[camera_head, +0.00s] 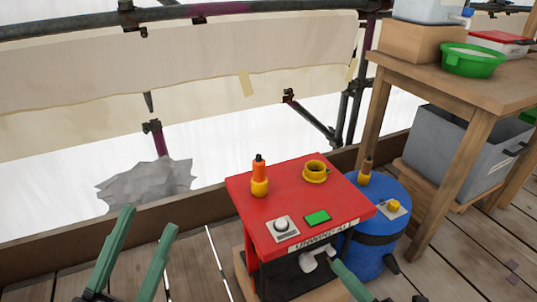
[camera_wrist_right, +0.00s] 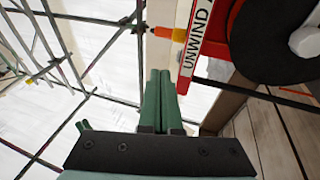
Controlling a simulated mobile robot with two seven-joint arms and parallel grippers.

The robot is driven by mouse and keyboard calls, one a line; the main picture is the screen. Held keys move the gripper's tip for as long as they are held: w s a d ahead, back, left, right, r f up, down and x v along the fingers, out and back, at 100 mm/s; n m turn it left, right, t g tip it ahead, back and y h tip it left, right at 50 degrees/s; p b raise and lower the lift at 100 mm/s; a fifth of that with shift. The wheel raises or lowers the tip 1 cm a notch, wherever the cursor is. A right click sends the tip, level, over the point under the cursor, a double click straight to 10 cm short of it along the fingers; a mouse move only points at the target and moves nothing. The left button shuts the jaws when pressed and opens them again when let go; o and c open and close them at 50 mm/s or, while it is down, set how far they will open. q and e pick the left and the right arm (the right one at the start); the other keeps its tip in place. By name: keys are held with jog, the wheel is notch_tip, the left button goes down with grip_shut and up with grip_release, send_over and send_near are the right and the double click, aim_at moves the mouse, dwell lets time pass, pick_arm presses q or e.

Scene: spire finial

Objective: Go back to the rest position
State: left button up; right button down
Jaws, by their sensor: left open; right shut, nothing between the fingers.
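My left gripper (camera_head: 149,218) is in the lower left of the head view, its two green fingers spread apart with nothing between them. My right gripper (camera_head: 335,248) comes in from the bottom of the head view, its tip in front of the red-topped stand (camera_head: 240,195). In the right wrist view, the right gripper's green fingers (camera_wrist_right: 160,73) are pressed together and empty. The stand's front reads "UNWIND ALL". A white piece (camera_head: 308,260) on its front is close to the right fingertips; I cannot tell if they touch.
A wooden table (camera_head: 400,72) is at right. Scaffold poles and sheeting are behind.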

jog(key=s+a+r+m+t+y+p, duration=0.1)
jog(key=s+a+r+m+t, duration=0.1)
jog(key=r+m, duration=0.45)
jog(key=s+a+r+m+t+y, duration=0.1)
jog(key=s+a+r+m, duration=0.15)
jog(key=r, duration=0.75)
jog(key=s+a+r+m+t+y+p, duration=0.1)
jog(key=s+r+m+t, duration=0.15)
jog(key=r+m, duration=0.45)
jog(key=w+d+m+g+h+p, duration=0.1)
jog(key=w+m+g+h+p, duration=0.1)
jog(key=w+h+p, duration=0.55)
pick_arm(q)
jog(key=w+a+f+n+g+y+p, duration=0.4)
jog(key=w+n+y+p, duration=0.3)
jog(key=y+p, duration=0.4)
jog(key=s+a+f+n+g+y+p, duration=0.1)
jog(key=s+f+g+p, duration=0.6)
jog(key=p, duration=0.8)
jog(key=shift+s+f+n+g+y, duration=0.2)
jog(key=shift+s+n+g+y, duration=0.3)
jog(key=shift+s+n+g, duration=0.6)
pick_arm(e)
jog(key=s+d+f+m+g+h, duration=0.4)
jog(key=s+f+m+g, duration=0.1)
jog(key=s+f+g, duration=0.5)
jog(key=shift+s+f+g+h, duration=0.35)
jog(key=shift+s+g, duration=0.05)
jog(key=shift+g, duration=0.45)
